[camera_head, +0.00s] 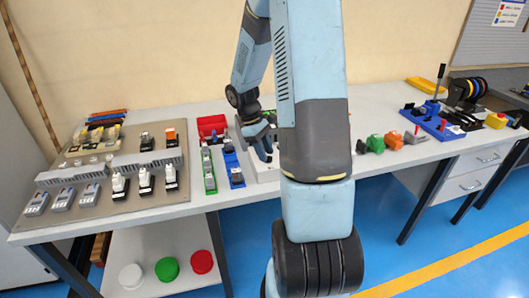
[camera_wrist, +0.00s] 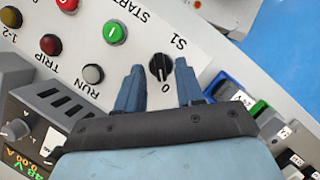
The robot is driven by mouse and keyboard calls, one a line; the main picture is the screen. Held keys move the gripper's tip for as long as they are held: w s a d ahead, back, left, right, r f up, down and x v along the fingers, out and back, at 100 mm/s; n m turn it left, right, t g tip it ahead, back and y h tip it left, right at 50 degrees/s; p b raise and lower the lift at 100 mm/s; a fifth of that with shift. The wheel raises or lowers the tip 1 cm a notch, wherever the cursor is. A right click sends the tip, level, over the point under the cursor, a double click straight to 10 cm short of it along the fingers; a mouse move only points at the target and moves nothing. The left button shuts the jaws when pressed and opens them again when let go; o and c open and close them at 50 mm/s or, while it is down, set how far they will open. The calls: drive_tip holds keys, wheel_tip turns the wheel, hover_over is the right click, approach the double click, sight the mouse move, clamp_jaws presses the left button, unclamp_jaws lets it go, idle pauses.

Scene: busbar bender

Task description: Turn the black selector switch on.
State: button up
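The black selector switch (camera_wrist: 160,67) is a round knob on a pale panel (camera_wrist: 205,50), with the labels "S1" and "0" beside it. Its grip bar looks roughly in line with the "0", but the exact angle is hard to read. My gripper (camera_wrist: 160,69) is open, with one blue finger on each side of the knob in the wrist view. Small gaps show between fingers and knob; I cannot tell how close the tips are to the panel. In the head view my gripper (camera_head: 262,153) is over the panel, and my arm hides much of it, including the switch.
A grey device with a lit display (camera_wrist: 24,152) is at lower left. Terminal blocks (camera_wrist: 228,91) stand at right. The long table (camera_head: 105,222) holds many other parts.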

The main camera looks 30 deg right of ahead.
drive_tip(key=shift+s+f, duration=0.1)
drive_tip(key=shift+f, duration=0.2)
drive_tip(key=shift+c, duration=0.2)
clamp_jaws()
